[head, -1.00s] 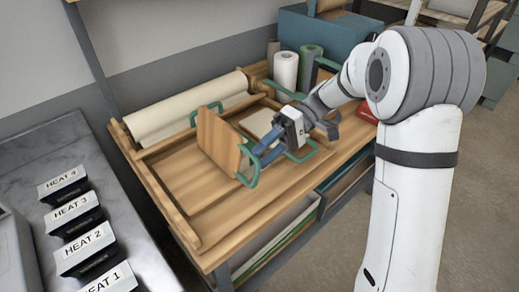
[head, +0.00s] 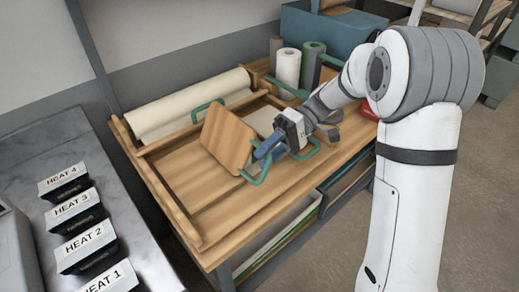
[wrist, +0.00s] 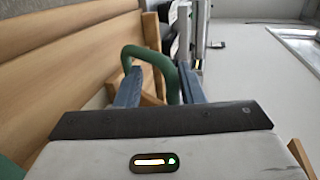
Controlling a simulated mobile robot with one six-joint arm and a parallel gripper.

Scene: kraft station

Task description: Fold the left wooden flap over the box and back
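The left wooden flap (head: 229,138) is raised and tilted, leaning right toward the middle of the wooden station. Its near green handle (head: 262,173) also shows in the wrist view (wrist: 150,53) as an arch. My gripper (head: 262,157) is at the flap's right edge. In the wrist view its two blue fingers (wrist: 160,88) stand apart, with part of the handle between them; a gap shows, so it is not clamped. The pale box (head: 262,121) is partly hidden behind the flap and my gripper.
A paper roll (head: 190,105) lies along the back. Upright rolls (head: 288,67) and a blue bin (head: 325,32) stand at the back right. A metal counter with several HEAT blocks (head: 85,247) is at left. The station's front left surface (head: 220,210) is bare.

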